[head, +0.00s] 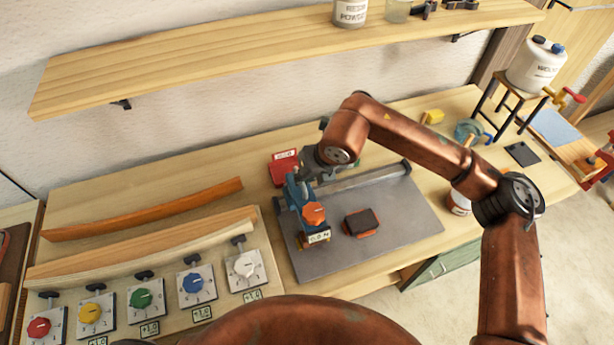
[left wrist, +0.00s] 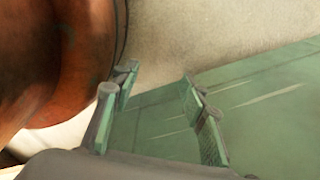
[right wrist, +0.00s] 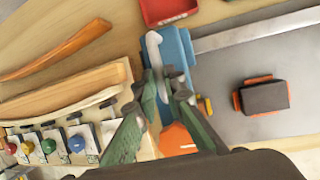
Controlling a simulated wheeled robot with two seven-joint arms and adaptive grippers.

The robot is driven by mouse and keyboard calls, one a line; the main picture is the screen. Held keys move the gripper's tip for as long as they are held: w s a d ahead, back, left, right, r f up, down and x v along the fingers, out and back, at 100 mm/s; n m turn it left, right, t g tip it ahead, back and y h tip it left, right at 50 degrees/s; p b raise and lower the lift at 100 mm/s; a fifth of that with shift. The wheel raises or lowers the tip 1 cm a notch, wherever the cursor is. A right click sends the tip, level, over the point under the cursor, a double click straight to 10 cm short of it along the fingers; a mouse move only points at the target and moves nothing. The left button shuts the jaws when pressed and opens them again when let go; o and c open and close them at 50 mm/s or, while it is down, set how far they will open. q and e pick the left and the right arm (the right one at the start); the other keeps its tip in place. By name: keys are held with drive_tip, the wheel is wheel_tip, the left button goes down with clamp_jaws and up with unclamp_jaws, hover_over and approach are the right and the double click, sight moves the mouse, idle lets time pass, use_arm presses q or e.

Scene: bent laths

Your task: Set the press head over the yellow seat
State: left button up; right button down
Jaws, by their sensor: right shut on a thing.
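The blue press head (head: 293,196) with an orange knob (head: 313,214) stands at the left end of the grey plate, by a metal bar. My right gripper (right wrist: 163,82) is shut on the pale hooked handle (right wrist: 154,48) at the blue press head (right wrist: 178,50). In the head view my wrist partly hides this grip. A yellow dial (head: 94,313) sits on a white plate in the row at the front left. A small yellow part (right wrist: 205,105) shows beside the press head; I cannot tell which is the seat. My left gripper (left wrist: 158,82) is open and empty near a green surface.
A dark block on an orange base (head: 362,222) lies on the grey plate (head: 400,230). A red box (head: 284,168) stands behind the press head. Bent wooden laths (head: 150,212) lie to the left. A wooden shelf (head: 200,62) overhangs the back.

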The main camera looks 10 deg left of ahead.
use_arm(q)
drive_tip(key=shift+s, duration=0.1)
use_arm(e)
drive_tip(key=shift+s+a+r, duration=0.1)
drive_tip(key=shift+a, duration=0.15)
drive_tip(key=c, duration=2.1)
unclamp_jaws()
drive_tip(key=shift+a, duration=0.1)
use_arm(q)
drive_tip(key=shift+s, duration=0.25)
use_arm(e)
drive_tip(key=shift+o, duration=0.4)
use_arm(q)
drive_tip(key=shift+a, duration=0.1)
use_arm(e)
drive_tip(key=shift+d, duration=0.2)
use_arm(q)
drive_tip(key=shift+w, duration=0.1)
use_arm(e)
drive_tip(key=v, duration=1.1)
drive_tip(key=shift+r, duration=0.35)
drive_tip(key=shift+s+d, duration=0.1)
